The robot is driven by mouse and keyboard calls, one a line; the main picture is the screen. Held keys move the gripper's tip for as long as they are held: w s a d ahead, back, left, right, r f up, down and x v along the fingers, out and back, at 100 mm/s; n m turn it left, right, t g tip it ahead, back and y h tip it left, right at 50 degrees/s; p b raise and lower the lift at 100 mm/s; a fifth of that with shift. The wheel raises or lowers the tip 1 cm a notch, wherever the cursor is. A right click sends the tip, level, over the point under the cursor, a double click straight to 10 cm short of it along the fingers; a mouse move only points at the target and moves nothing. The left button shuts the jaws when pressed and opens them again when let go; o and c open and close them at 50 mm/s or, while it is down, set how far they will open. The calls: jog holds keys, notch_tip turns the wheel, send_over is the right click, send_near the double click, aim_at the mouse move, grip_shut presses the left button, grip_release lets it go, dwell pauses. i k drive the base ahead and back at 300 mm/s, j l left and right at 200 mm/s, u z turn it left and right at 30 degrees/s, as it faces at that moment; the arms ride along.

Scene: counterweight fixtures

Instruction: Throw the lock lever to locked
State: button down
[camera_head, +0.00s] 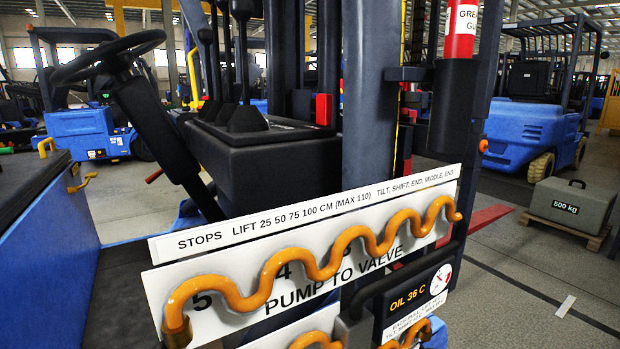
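No part that I can identify as the lock lever shows in the camera_head view. Several black levers (243,60) stand upright on a black console (262,160) at the upper middle. A small red block (323,109) sits at the console's right edge; I cannot tell what it is. My gripper is not in view.
A white panel (230,322) reading "PUMP TO VALVE" carries a wavy orange hose (318,268) close in front. A "STOPS" sign (205,240) is above it, an oil gauge (440,279) lower right. A steering wheel (108,57) is left, a 500 kg weight (572,205) right.

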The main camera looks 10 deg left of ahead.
aim_at(324, 102)
jog(key=i+l+u, duration=0.1)
jog(key=l, duration=0.25)
jog(key=i+l+u, duration=0.1)
jog(key=i+l, duration=0.2)
jog(key=i+l+u, duration=0.1)
jog(key=l, duration=0.3)
jog(key=i+l+u, duration=0.1)
jog(key=i+l, duration=0.15)
jog(key=l, duration=0.15)
jog(key=i+l+u, duration=0.1)
jog(key=l, duration=0.3)
jog(key=i+l+u, duration=0.1)
jog(key=l, duration=0.3)
jog(key=i+l+u, duration=0.1)
jog(key=l, duration=0.3)
jog(key=i+l+u, duration=0.1)
jog(key=l, duration=0.3)
jog(key=i, duration=0.1)
